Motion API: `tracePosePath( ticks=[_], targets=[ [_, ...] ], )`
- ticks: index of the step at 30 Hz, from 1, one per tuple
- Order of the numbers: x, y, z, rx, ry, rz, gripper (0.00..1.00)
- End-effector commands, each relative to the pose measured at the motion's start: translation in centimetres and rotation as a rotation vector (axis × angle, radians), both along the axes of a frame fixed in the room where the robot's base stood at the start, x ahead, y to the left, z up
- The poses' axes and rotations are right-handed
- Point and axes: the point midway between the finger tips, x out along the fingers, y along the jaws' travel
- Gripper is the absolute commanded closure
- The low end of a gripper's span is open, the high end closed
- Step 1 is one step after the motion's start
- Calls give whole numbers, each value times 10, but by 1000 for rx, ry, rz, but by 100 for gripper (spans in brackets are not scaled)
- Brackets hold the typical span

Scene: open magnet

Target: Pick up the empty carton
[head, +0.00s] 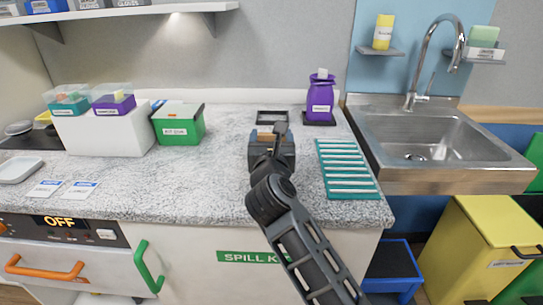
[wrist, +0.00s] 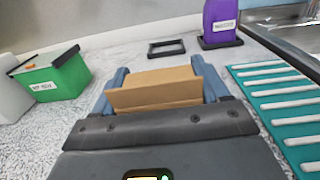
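The carton (wrist: 155,90) is plain brown cardboard and sits between the two fingers of my gripper (wrist: 165,82) in the wrist view. Its near edge overlaps the left finger, and its right end meets the right finger. No clear gap shows on either side, but I cannot tell whether the fingers press on it. In the head view only a small brown part of the carton (head: 266,136) shows past my gripper (head: 271,137), over the counter. The rest of it is hidden by my wrist. Its underside is hidden, so I cannot tell whether it touches the counter.
A green lidded box (head: 180,128) stands left, beside a white block (head: 105,132). A teal ribbed rack (head: 346,170) lies close on the right. A purple bottle (head: 320,103) and a dark frame (head: 272,117) are behind. The sink (head: 430,140) is far right.

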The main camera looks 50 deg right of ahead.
Motion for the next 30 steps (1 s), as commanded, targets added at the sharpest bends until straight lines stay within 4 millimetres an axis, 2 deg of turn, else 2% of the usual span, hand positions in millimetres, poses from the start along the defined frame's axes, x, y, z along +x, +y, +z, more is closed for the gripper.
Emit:
tracePosePath(
  ticks=[2,9,20,25,29,30],
  targets=[
    [0,0,0,0,0,0,34],
    [0,0,0,0,0,0,57],
    [0,0,5,-1,-1,-1,57],
    [0,0,23,0,-4,-1,57],
    [0,0,46,-1,-5,-2,57],
    [-6,-10,49,1,-2,-6,57]
  ],
)
